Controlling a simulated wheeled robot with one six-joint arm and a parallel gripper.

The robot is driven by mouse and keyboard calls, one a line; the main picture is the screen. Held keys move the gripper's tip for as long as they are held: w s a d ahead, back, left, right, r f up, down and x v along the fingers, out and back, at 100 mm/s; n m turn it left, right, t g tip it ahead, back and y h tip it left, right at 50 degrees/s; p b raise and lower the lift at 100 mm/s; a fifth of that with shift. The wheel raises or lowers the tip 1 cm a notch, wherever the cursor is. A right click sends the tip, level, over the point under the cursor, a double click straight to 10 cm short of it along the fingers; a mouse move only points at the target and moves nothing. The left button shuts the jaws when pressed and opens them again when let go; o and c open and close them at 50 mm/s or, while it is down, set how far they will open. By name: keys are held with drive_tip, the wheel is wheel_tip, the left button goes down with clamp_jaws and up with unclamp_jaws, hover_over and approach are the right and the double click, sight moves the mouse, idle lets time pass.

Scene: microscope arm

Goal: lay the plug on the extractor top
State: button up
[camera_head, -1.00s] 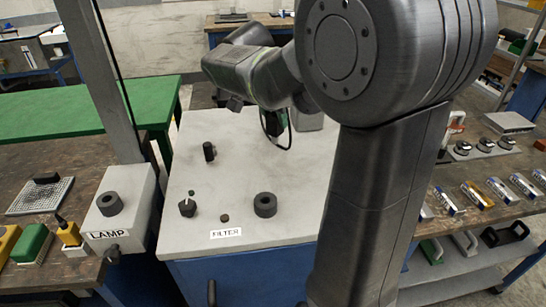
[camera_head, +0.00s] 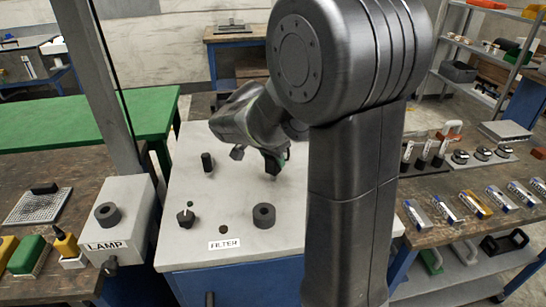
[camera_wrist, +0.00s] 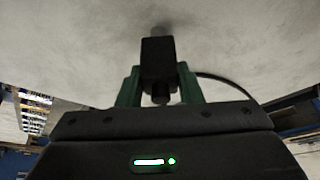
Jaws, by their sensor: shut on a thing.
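The plug (camera_wrist: 158,56) is a small black block between the green fingers of my gripper (camera_wrist: 160,88) in the wrist view. My gripper is shut on it. In the head view my gripper (camera_head: 272,158) is over the back middle of the pale grey extractor top (camera_head: 235,190), on a blue cabinet marked FILTER. The plug's dark end points toward the top's surface. In the wrist view it appears very close to that surface; I cannot tell whether it touches.
Black knobs stand on the top: one at the back left (camera_head: 207,161), one at the front left (camera_head: 186,217). A black ring (camera_head: 264,215) sits at the front. The LAMP box (camera_head: 120,225) stands left. The top's middle is bare.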

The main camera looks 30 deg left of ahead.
drive_tip(key=o, duration=1)
drive_tip(key=shift+f, duration=0.1)
drive_tip(key=shift+r, duration=0.4)
drive_tip(key=v, duration=1.1)
drive_tip(key=shift+s+r, duration=0.15)
drive_tip(key=shift+r, duration=0.15)
